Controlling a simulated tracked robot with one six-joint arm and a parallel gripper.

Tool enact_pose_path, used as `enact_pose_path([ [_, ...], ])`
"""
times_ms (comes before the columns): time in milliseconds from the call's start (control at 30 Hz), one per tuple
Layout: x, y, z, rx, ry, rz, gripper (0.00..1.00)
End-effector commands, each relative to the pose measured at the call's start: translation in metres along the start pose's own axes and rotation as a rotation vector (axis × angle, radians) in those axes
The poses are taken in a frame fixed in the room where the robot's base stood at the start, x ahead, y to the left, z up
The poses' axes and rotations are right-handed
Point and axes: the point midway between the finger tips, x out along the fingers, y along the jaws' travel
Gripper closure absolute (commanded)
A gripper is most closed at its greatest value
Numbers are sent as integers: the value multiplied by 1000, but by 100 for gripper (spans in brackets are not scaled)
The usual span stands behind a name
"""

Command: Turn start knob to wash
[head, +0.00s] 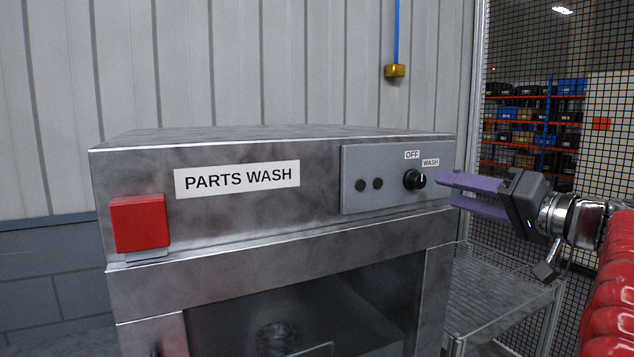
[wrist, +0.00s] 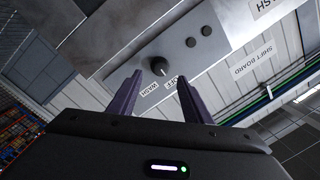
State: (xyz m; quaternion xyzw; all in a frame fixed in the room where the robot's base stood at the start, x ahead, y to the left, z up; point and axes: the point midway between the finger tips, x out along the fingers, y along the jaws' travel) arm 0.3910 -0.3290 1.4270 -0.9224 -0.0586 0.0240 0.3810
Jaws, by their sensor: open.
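The start knob (head: 414,179) is small, round and black, on the grey control panel (head: 365,192) of the parts washer. The OFF label (head: 412,155) is above it and the WASH label (head: 430,162) is to its upper right. A pale pointer mark shows on the knob, but I cannot tell which label it points to. My gripper (head: 446,189) has purple fingers, open and empty, just right of the knob and apart from it. In the wrist view, the knob (wrist: 158,67) shows between the fingertips (wrist: 160,79), beyond them.
A red block (head: 140,223) is on the washer's front left. Two dark buttons (head: 369,184) sit left of the knob. A mesh fence (head: 520,150) stands at the right, with a metal-topped table (head: 500,290) low beside the washer. A brass weight (head: 395,71) hangs from a blue line.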

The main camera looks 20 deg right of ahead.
Motion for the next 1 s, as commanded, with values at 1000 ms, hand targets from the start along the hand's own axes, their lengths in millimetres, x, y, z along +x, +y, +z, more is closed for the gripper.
enact_pose_path([
  [1000, 72, 0, 0, 0, 1, 2, 57],
])
